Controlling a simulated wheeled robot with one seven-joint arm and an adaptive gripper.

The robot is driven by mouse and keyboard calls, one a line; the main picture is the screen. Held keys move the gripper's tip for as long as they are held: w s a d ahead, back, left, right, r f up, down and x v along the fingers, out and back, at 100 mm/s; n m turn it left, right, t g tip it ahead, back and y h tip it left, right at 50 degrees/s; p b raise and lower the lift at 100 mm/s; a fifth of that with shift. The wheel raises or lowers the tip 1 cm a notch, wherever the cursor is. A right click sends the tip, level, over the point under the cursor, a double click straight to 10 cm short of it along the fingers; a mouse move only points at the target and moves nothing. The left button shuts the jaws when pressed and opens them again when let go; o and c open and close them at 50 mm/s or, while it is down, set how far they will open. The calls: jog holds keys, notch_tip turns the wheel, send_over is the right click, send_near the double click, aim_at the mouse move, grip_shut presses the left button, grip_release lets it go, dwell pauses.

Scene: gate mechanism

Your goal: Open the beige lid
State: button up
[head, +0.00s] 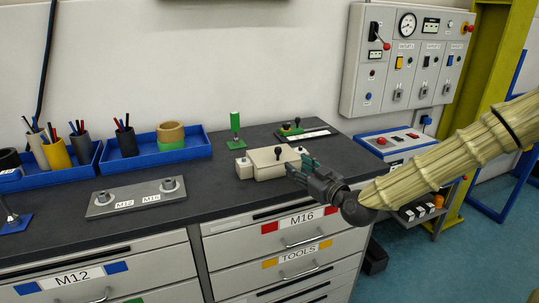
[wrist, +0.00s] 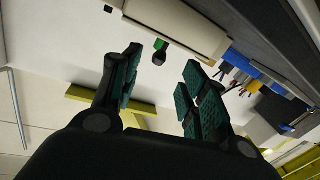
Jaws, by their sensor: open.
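The beige lid (head: 272,158) is the top of a low beige box on the dark workbench. It looks closed, with dark knobs standing on it. In the wrist view the beige box (wrist: 182,27) is at the top, and a dark knob (wrist: 158,58) with a bit of green shows between my fingers. My gripper (head: 299,168) is open and empty, at the right front corner of the box. In the wrist view my gripper (wrist: 162,68) has its two teal-padded fingers spread. I cannot tell whether a finger touches the box.
A green upright handle (head: 235,127) stands behind the box. Blue trays (head: 160,155) with pen cups stand at the back left. A control panel (head: 405,62) hangs on the wall. Bench front between plate and box is clear.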

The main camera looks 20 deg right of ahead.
aim_at(280, 152)
jog(key=shift+w+a+r, duration=0.2)
jog(key=shift+r, duration=0.45)
jog(key=shift+p+x, duration=1.3)
jog(key=shift+x, duration=4)
grip_shut()
